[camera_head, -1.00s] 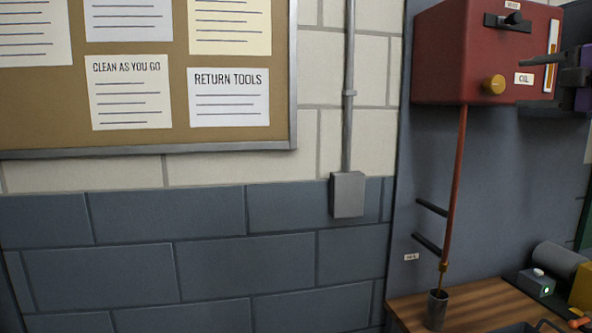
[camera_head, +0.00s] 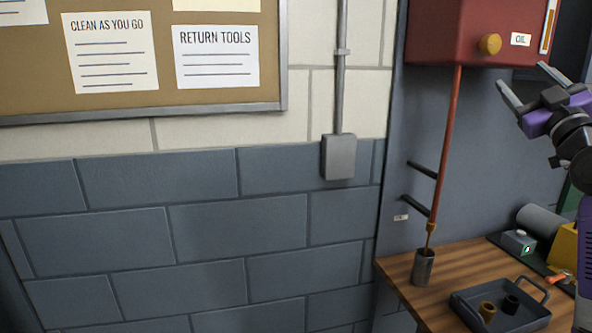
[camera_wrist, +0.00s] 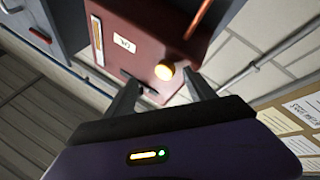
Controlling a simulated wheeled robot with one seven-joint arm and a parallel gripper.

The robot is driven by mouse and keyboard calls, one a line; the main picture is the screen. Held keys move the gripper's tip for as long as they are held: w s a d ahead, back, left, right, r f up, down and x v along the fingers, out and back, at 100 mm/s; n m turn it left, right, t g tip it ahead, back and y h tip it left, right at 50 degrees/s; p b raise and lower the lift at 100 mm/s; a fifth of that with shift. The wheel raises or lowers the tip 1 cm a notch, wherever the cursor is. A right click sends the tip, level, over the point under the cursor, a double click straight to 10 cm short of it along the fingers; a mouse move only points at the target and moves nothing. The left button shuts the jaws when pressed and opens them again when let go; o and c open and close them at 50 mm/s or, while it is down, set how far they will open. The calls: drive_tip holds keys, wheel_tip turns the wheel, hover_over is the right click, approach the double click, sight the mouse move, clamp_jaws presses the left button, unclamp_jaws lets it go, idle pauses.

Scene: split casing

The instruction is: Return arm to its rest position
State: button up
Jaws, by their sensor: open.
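My gripper (camera_head: 521,88) is at the right of the head view, in front of the grey panel and just below and right of the red oil box (camera_head: 445,35). Its two fingers are spread apart with nothing between them. In the wrist view my gripper (camera_wrist: 160,98) points up toward the red oil box (camera_wrist: 150,35), and its fingers are apart and empty. The rest of my arm runs out of the head view at the right edge.
A wooden bench (camera_head: 400,270) stands below. On it are a dark metal cup (camera_head: 423,267) under the copper pipe (camera_head: 448,150), a tray (camera_head: 470,312) with two small cylindrical parts, and a small grey box (camera_head: 518,242) with a green light. Two dark pegs (camera_head: 416,206) stick out from the panel.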

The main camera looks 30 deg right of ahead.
drive_tip(key=s+a+f+m+g, duration=0.1)
drive_tip(key=a+f+m, duration=0.2)
drive_tip(key=a+f, duration=0.65)
drive_tip(key=s+a+f+m, duration=0.15)
drive_tip(key=a+f, duration=0.45)
drive_tip(key=f, duration=0.6)
drive_tip(key=s+a+f+m+g, duration=0.1)
drive_tip(key=a+f+m, duration=0.3)
drive_tip(key=a+f, duration=0.55)
drive_tip(key=s+a+f+n+g+y, duration=0.2)
drive_tip(key=s+a+f+y, duration=0.3)
drive_tip(key=s+a+f, duration=0.4)
drive_tip(key=s+a+f+n+g+y, duration=0.2)
drive_tip(key=s+a+f+n+y, duration=0.3)
drive_tip(key=s+a+f, duration=0.5)
drive_tip(key=s+a+y, duration=0.1)
drive_tip(key=s+a, duration=0.5)
drive_tip(key=s, duration=0.2)
drive_tip(key=shift+s+y, duration=0.15)
drive_tip(key=shift+y, duration=0.15)
